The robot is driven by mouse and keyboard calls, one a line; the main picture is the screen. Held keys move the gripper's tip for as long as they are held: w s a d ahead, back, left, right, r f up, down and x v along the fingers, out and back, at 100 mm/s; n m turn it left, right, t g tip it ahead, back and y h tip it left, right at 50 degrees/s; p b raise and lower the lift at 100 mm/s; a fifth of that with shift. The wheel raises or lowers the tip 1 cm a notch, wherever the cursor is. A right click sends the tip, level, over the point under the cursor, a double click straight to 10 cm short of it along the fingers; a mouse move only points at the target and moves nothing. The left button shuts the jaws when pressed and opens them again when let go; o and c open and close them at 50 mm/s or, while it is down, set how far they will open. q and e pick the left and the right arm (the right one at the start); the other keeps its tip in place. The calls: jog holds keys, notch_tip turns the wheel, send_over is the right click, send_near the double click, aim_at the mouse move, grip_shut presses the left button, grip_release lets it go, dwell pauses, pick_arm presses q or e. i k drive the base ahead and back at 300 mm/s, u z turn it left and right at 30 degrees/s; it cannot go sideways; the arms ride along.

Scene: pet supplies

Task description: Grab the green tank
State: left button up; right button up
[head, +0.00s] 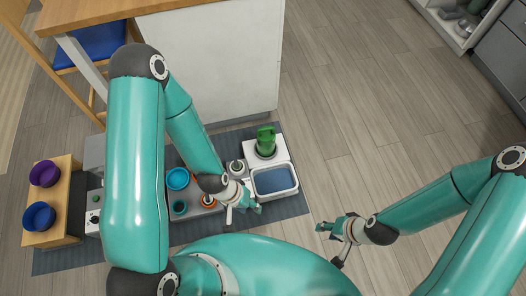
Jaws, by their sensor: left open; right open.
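The green tank (266,139) stands upright on a white unit with a dark round seat, on the floor near the end of the white cabinet. My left gripper (256,208) is open and empty. In the picture it is below the tank, by the left edge of a blue-bottomed basin, and apart from the tank. My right gripper (321,227) is open and empty, over bare floor to the lower right of the basin. My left arm covers part of the items to the left.
The white basin (295,182) sits just below the tank. A turquoise bowl (178,179) and several small items are to the left. Purple (44,173) and blue bowls (39,216) sit in a wooden stand. The white cabinet (225,60) is behind. Floor to the right is clear.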

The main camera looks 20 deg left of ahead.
aim_at(265, 136)
jog(key=u, duration=0.7)
jog(key=k, duration=0.1)
jog(key=z, duration=0.1)
jog(key=i, duration=0.5)
jog(key=u, duration=0.4)
